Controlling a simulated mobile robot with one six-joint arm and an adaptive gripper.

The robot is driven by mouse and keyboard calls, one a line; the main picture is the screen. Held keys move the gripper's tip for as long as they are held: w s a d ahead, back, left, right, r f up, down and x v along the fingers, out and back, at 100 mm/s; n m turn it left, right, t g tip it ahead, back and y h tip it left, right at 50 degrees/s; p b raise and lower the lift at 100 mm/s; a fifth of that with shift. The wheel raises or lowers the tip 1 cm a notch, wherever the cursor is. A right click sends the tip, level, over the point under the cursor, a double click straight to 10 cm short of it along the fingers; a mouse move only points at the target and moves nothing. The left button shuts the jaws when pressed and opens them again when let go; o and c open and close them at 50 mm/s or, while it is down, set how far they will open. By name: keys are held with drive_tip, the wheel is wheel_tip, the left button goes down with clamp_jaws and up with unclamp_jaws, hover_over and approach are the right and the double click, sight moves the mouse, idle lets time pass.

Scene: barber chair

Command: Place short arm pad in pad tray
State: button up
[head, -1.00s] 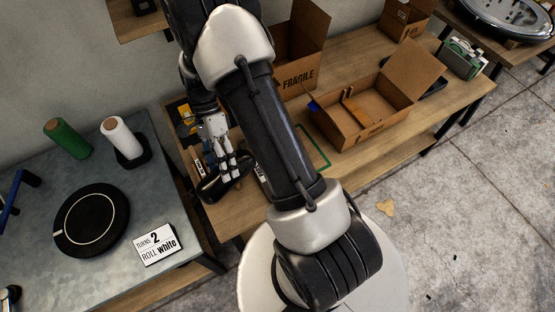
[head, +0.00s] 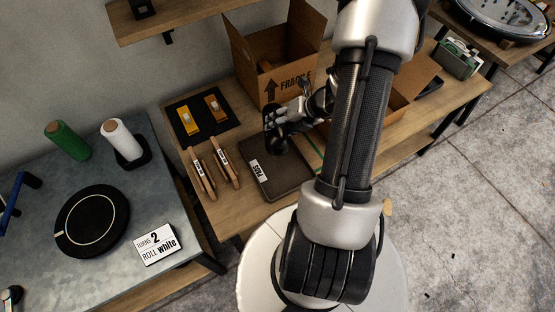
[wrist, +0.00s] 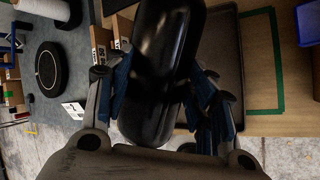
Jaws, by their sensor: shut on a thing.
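My gripper (head: 279,116) is shut on a black, rounded, glossy arm pad (head: 276,142). In the wrist view the pad (wrist: 155,75) fills the middle, between the blue-and-grey fingers of my gripper (wrist: 165,98). The pad tray (head: 290,181) is a shallow dark tray with a white label on its left part. In the head view the pad overlaps the tray's back part; I cannot tell how high above it the pad is. The tray (wrist: 228,60) also shows behind and right of the pad in the wrist view. The tray surface in sight looks bare.
Two wooden arm pieces (head: 226,163) lie left of the tray. A dark mat (head: 205,130) behind them holds a yellow and a brown tool. A box marked FRAGILE (head: 245,62) stands behind the tray. My arm hides much of another open box (head: 396,103) at right.

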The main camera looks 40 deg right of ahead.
drive_tip(key=shift+o, duration=0.2)
wheel_tip(320, 180, down, 19)
drive_tip(key=b, duration=0.7)
drive_tip(key=shift+w, duration=0.1)
drive_tip(key=shift+r, duration=0.15)
drive_tip(key=shift+c, duration=0.2)
drive_tip(key=o, duration=1.3)
drive_tip(key=p+v, duration=0.4)
drive_tip(key=v, duration=0.8)
drive_tip(key=shift+p, duration=0.35)
